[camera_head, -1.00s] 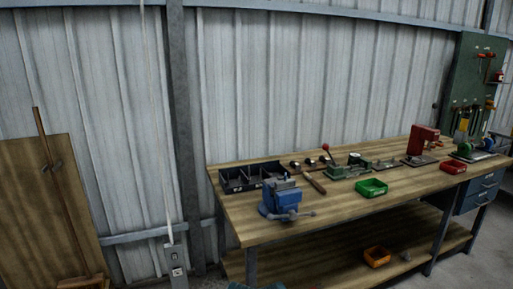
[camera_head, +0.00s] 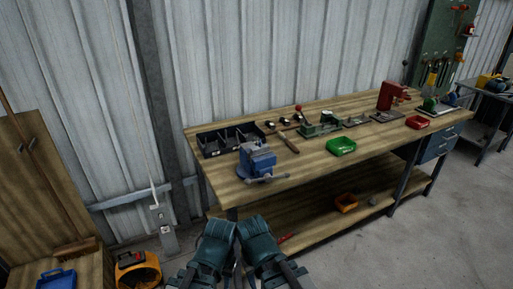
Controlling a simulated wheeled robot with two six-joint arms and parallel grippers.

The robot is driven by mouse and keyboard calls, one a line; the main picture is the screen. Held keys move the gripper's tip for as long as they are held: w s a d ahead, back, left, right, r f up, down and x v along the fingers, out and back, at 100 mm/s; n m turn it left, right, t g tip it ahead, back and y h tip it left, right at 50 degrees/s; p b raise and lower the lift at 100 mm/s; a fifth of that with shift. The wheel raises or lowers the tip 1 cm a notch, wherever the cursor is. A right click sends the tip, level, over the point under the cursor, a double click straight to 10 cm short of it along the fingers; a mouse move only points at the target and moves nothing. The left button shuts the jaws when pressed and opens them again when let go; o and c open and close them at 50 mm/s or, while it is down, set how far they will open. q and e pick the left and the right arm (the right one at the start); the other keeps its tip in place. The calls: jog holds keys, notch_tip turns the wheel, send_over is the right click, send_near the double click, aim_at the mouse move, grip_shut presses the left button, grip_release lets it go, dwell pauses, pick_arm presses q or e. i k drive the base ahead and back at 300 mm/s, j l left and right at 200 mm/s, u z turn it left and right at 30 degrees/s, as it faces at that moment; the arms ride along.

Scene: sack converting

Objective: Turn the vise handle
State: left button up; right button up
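The blue vise (camera_head: 257,158) stands upright near the front left corner of the wooden workbench. Its handle is a thin grey bar (camera_head: 279,177) low on the vise's front, lying roughly level and reaching to the right. Its finer details are too small to tell. Teal parts of my two arms show side by side at the bottom centre, below and in front of the bench. I make out no fingertips of either gripper, and nothing of mine touches the vise or its handle.
The workbench (camera_head: 225,197) carries a black divided bin (camera_head: 232,138), a hammer (camera_head: 289,143), a green bin (camera_head: 341,146) and a red press (camera_head: 390,95). A lower shelf holds an orange bin (camera_head: 346,202). An orange-and-black machine (camera_head: 138,270) stands on the floor at left. Floor at right is open.

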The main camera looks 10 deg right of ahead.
aim_at(267, 177)
jog(key=z, duration=0.4)
jog(key=i+j+z, duration=0.1)
jog(key=j+z, duration=0.95)
jog(key=j, duration=0.65)
jog(key=j+z, duration=0.15)
jog(key=j, duration=0.6)
jog(key=k+j+z, duration=0.1)
jog(key=j, duration=0.65)
